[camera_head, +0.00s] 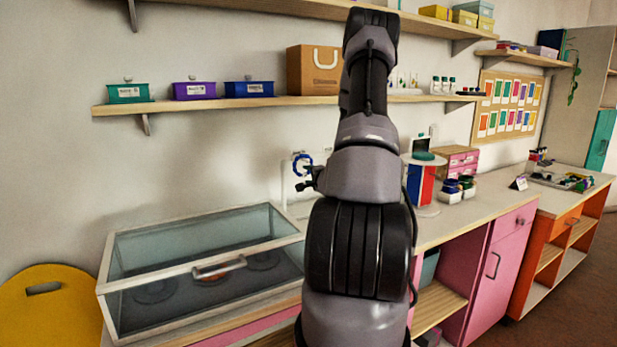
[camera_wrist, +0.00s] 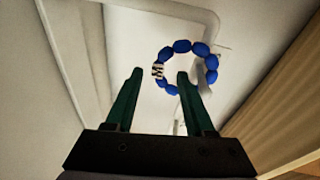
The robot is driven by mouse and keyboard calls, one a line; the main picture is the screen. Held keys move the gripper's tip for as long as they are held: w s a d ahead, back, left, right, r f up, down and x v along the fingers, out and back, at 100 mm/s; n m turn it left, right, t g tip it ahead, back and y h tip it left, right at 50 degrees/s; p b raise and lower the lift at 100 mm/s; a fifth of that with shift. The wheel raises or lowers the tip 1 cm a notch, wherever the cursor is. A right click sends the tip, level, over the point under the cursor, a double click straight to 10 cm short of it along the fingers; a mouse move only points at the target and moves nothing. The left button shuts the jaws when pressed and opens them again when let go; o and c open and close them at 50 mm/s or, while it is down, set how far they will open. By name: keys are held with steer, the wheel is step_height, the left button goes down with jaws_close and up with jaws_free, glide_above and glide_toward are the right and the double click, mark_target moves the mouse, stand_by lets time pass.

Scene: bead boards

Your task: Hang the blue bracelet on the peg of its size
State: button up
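The blue bracelet (camera_wrist: 212,62) is a ring of blue beads with a white letter section marked M. It also shows in the head view (camera_head: 302,157), at a white stand (camera_head: 284,185) behind the counter. In the wrist view a pale bar of the stand (camera_wrist: 203,78) shows through the ring; I cannot tell if the bracelet hangs on a peg, or the peg's size. My gripper (camera_wrist: 160,73) has its green fingers apart. The M section appears between the fingertips, and the right fingertip overlaps the ring's inside. My arm hides part of the stand in the head view.
A glass-lidded case (camera_head: 200,262) stands on the counter at left. A wooden shelf (camera_head: 190,106) with small boxes and a brown bag (camera_head: 313,71) runs above. A round red-and-blue display (camera_head: 421,184) stands right of my arm.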

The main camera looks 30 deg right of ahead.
steer(key=shift+s, duration=0.1)
steer(key=v, duration=1.1)
steer(key=w+a+r+n+y, duration=0.1)
steer(key=a+r+n+y, duration=0.1)
steer(key=a+r+y, duration=0.35)
steer(key=w+a+r+n+y, duration=0.2)
steer(key=a+r+n+y, duration=0.1)
steer(key=a, duration=0.6)
steer(key=s+a+r+n+g+y, duration=0.3)
steer(key=a, duration=0.5)
steer(key=s+a+r+n+g+y, duration=0.2)
steer(key=s+a+r+g, duration=0.15)
steer(key=a, duration=0.35)
steer(key=s+a+r+n+g+h, duration=0.2)
steer(key=s+a+n+g+h, duration=0.25)
steer(key=s, duration=0.75)
steer(key=s+d+r+t+h, duration=0.2)
steer(key=s+d+r+h, duration=0.1)
steer(key=s+d+r, duration=0.1)
steer(key=shift+s+r+t+h, duration=0.3)
steer(key=shift+s+t+h, duration=0.1)
steer(key=shift+s, duration=0.2)
